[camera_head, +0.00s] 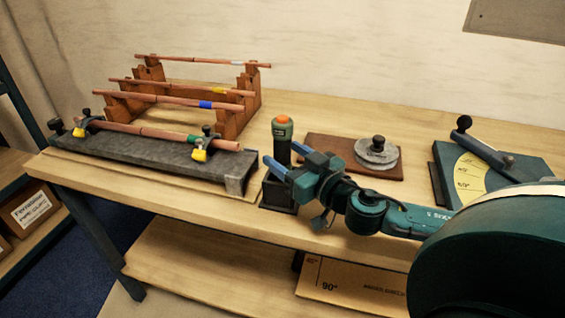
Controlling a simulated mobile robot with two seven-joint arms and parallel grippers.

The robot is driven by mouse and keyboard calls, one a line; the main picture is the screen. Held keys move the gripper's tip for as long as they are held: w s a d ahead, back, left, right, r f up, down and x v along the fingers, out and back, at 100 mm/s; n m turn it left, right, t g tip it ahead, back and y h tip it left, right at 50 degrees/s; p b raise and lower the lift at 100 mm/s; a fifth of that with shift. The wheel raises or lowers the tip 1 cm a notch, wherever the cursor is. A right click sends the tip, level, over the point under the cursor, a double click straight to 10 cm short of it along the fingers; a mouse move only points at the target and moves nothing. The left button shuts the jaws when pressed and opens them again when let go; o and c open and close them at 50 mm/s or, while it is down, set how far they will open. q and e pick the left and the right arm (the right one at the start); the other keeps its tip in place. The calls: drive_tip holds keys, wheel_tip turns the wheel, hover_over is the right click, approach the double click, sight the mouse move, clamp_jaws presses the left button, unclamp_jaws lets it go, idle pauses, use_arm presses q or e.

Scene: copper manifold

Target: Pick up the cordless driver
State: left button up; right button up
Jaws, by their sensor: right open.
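The cordless driver (282,138) stands upright, a green body with an orange top. Its lower part is hidden by my gripper, above a dark block-like holder (279,193) near the bench's front edge. My right gripper (284,159) comes in from the right with its blue fingers open. The fingertips are in front of or beside the driver's lower body; I cannot tell whether they touch it. My left gripper is not in view.
A grey fixture (150,153) with a clamped copper pipe lies to the left. Behind it is a wooden rack (238,117) holding copper pipes. A round grey disc (376,153) on a brown board and an angle plate (520,160) are to the right.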

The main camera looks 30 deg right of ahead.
drive_tip(key=w, duration=0.1)
drive_tip(key=w+p, duration=0.1)
drive_tip(key=w, duration=0.1)
drive_tip(key=shift+r, duration=0.2)
drive_tip(key=shift+w+a+f, duration=0.1)
drive_tip(key=shift+w+a, duration=0.05)
drive_tip(key=shift+w, duration=0.2)
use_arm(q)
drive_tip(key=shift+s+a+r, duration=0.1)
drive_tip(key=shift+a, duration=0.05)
use_arm(e)
drive_tip(key=c, duration=1.1)
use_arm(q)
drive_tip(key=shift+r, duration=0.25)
use_arm(e)
drive_tip(key=shift+c, duration=0.3)
